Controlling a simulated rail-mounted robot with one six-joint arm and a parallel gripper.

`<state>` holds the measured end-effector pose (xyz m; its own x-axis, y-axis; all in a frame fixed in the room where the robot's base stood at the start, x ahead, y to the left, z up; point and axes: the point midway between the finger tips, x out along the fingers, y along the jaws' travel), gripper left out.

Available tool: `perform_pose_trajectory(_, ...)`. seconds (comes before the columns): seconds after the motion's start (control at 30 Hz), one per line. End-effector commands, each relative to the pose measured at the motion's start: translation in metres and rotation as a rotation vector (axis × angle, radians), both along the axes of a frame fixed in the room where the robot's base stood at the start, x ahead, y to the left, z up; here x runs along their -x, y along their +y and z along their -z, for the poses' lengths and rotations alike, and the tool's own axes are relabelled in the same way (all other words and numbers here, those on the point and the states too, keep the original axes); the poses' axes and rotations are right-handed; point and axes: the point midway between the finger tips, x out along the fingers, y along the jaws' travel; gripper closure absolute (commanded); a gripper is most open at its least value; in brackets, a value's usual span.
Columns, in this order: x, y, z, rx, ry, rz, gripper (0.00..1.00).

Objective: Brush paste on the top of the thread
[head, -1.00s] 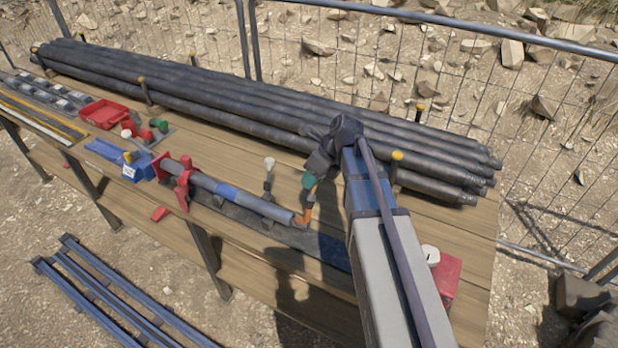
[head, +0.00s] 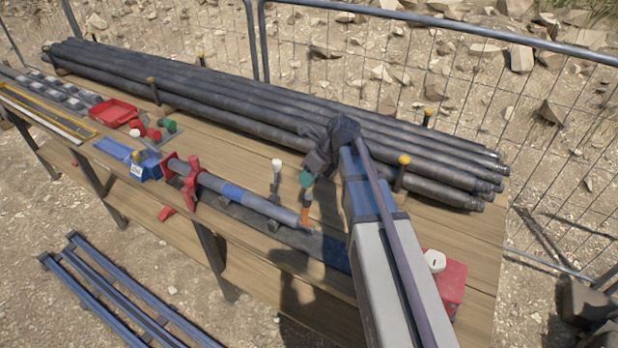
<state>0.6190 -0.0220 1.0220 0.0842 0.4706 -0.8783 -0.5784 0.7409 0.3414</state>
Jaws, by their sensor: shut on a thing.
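The grey pipe (head: 215,185) with a blue band lies clamped in a red vise (head: 182,182) on the bench. Its threaded end (head: 293,218) points right. My gripper (head: 306,179) hangs above this end, with its fingers small and partly hidden by my dark wrist.
Long dark pipes (head: 270,125) lie along the back of the bench between yellow-capped posts. A white-topped stand (head: 276,172) is close left of my gripper. A red box with a white lid (head: 448,283) stands right of my arm. A wire fence (head: 420,60) runs behind.

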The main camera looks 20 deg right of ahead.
Motion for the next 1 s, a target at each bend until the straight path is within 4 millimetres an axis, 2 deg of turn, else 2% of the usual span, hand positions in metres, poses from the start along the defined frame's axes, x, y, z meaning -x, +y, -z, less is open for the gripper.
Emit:
perform_pose_trajectory(0.67,0.021,-0.020,0.002,-0.001,0.000,0.001,1.00)
perform_pose_trajectory(1.0,0.012,-0.011,0.003,0.000,0.000,-0.001,1.00)
